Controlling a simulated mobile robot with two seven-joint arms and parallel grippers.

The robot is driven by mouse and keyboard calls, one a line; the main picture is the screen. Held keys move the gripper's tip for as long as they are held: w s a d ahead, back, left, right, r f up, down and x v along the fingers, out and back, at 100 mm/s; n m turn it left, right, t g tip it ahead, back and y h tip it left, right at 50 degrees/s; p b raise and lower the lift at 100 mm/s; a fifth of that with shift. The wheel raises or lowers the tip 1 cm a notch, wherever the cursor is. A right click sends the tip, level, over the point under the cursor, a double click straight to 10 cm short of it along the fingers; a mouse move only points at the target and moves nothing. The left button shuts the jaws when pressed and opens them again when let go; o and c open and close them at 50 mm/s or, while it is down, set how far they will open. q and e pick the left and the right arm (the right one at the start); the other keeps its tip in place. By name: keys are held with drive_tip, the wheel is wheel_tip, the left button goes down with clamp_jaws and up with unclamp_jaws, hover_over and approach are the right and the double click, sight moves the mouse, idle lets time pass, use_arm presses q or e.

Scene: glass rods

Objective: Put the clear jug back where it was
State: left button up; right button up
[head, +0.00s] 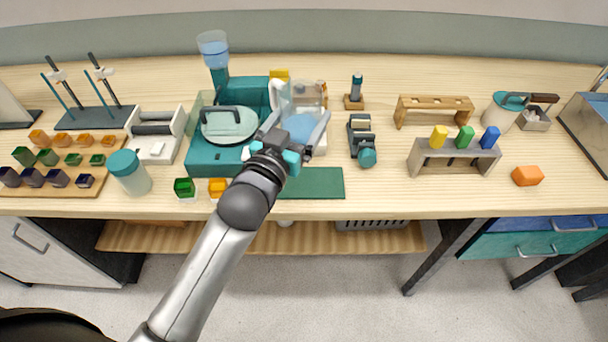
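The clear jug (303,103) stands upright, see-through and bluish, at the right side of the teal machine (205,158). My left gripper (298,122) is over the near side of the jug, its two fingers spread apart with part of the jug showing between them. I cannot tell whether the fingers touch the jug. The gripper and wrist hide the jug's lower front and what it rests on. My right gripper is not in view.
A clear-topped hopper (212,48) rises at the machine's back left. A small dark device (361,140) stands to the right. A lidded bottle (130,172) stands left. The table is clear around the orange block (527,175).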

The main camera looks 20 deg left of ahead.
sight(301, 101)
use_arm(q)
drive_tip(key=w, duration=0.1)
drive_tip(key=w+r, duration=0.1)
drive_tip(key=shift+w+a+r, duration=0.3)
drive_tip(key=shift+w+a, duration=0.05)
drive_tip(key=shift+w+f, duration=0.15)
drive_tip(key=shift+w, duration=0.1)
wheel_tip(301, 101, down, 15)
drive_tip(key=b, duration=0.4)
drive_tip(key=shift+f, duration=0.15)
drive_tip(key=shift+f+b, duration=1.05)
drive_tip(key=shift+f, duration=1.1)
drive_tip(key=shift+f, duration=0.2)
drive_tip(key=o, duration=1.3)
drive_tip(key=shift+r, duration=0.1)
